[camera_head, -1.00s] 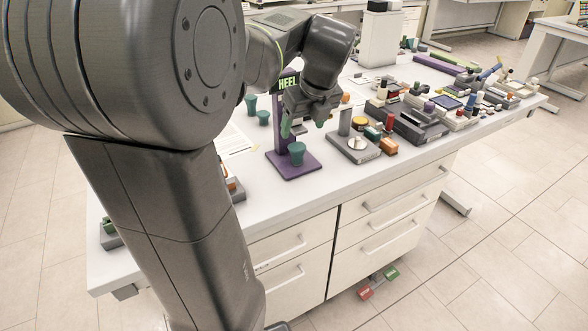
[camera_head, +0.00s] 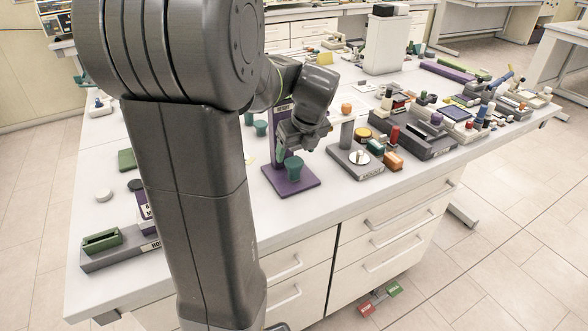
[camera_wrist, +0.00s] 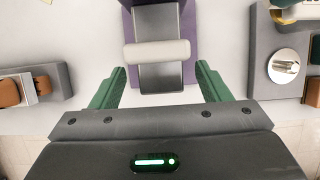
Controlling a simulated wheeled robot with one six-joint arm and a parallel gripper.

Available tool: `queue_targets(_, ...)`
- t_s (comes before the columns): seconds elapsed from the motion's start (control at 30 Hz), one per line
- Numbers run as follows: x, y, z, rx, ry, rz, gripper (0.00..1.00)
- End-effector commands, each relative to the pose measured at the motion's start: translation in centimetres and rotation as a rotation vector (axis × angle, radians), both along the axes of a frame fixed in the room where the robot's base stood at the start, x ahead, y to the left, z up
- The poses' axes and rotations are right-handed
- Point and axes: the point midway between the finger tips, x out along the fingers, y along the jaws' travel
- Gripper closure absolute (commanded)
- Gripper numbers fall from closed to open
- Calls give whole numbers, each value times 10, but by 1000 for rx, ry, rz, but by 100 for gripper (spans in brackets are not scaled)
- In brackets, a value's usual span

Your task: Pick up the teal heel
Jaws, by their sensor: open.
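I cannot make out the teal heel in the wrist view.
More teal pieces (camera_head: 260,128) stand behind the stand. To the right is a grey fixture (camera_head: 354,160) with a round metal plate, beside orange, green and red blocks. A grey tray with a green block (camera_head: 102,240) lies at the left.

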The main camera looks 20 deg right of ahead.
Motion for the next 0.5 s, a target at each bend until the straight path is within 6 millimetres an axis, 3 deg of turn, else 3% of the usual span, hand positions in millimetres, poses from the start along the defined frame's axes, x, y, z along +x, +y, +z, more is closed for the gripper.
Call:
queue_targets(0.2,8,0,-32,1,3,2,30)
queue_targets(0.5,10,0,-38,0,1,1,30)
